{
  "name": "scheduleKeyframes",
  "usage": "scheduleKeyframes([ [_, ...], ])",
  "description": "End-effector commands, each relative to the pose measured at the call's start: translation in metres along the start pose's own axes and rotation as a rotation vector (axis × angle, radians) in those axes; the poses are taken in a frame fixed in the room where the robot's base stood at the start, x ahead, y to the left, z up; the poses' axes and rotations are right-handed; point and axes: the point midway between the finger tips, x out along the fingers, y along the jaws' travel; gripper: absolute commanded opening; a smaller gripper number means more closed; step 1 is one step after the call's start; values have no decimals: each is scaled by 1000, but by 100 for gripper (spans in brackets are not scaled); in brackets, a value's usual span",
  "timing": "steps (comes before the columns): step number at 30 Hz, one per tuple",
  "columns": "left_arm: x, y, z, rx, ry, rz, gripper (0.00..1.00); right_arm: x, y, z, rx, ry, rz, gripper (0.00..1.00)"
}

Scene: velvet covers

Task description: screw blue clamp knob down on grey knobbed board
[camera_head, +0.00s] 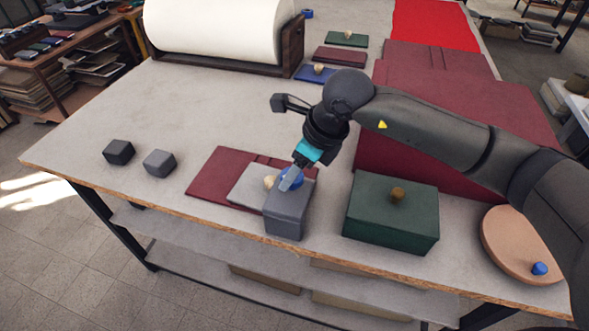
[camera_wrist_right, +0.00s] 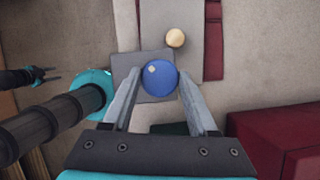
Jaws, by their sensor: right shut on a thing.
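The blue clamp knob (camera_head: 292,178) sits at the top of a dark grey block (camera_head: 286,222) at the table's front edge. My right gripper (camera_head: 288,181) points down and is shut on the blue knob. In the right wrist view the round blue knob (camera_wrist_right: 160,79) lies between the two finger ends, with a pale spot on its top. The light grey board (camera_head: 247,191) carries a cream knob (camera_head: 270,182) and lies beside the dark grey block; their exact contact is hidden. A dark two-pronged end, apparently my left gripper (camera_wrist_right: 45,74), is small in the wrist view.
The grey board lies on a dark red board (camera_head: 215,172). A green box (camera_head: 390,215) stands just right, with a round wooden disc (camera_head: 520,240) beyond. Two small dark blocks (camera_head: 119,152) (camera_head: 159,163) stand left. The table's left middle is clear.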

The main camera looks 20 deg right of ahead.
Motion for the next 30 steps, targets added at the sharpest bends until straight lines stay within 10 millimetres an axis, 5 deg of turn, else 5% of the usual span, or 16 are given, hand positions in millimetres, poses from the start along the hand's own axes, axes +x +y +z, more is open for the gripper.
scheduleKeyframes([
  [9,0,0,0,0,0,0,50,-1,-1,0,1,1,-3,3],
  [10,0,0,0,0,0,0,50,-1,-1,0,1,1,-3,62],
  [17,0,0,0,0,1,0,50,0,0,0,0,1,-1,88],
  [30,0,0,0,0,0,0,50,-17,-1,0,-1,-1,-3,88],
])
